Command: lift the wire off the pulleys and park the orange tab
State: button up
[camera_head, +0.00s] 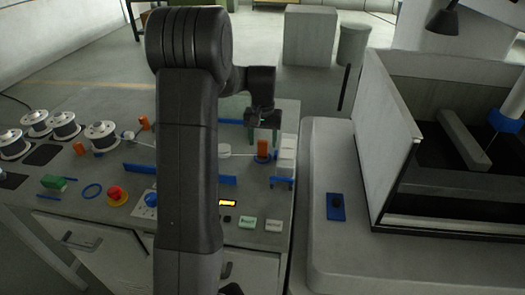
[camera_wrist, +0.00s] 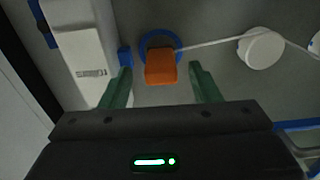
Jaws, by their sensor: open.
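The orange tab (camera_wrist: 160,67) stands at a blue ring (camera_wrist: 176,37) in the wrist view. The wire (camera_wrist: 210,42) runs from beside the tab to a white round pulley (camera_wrist: 261,48), then on to the right. My gripper (camera_wrist: 160,70) is open, with a green finger on either side of the tab and a visible gap to each. In the head view the tab (camera_head: 263,149) stands near the bench's right edge, just below my gripper (camera_head: 264,134). The pulley (camera_head: 224,151) is partly hidden by my arm. I cannot tell the fingers' height against the tab.
A white block (camera_wrist: 88,45) stands close left of the fingers. A machine with a tank (camera_head: 392,150) stands to the right.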

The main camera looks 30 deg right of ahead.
aim_at(262, 141)
notch_tip(262, 141, down, 4)
jog(key=shift+a+r, duration=0.1)
jog(key=shift+r, duration=0.15)
jog(key=shift+c, duration=0.3)
jog(key=c, duration=1)
notch_tip(262, 141, up, 12)
jog(key=shift+r+p, duration=0.15)
jog(key=shift+p, duration=0.4)
notch_tip(262, 141, up, 3)
jog(key=p, duration=0.2)
jog(key=shift+p, duration=0.35)
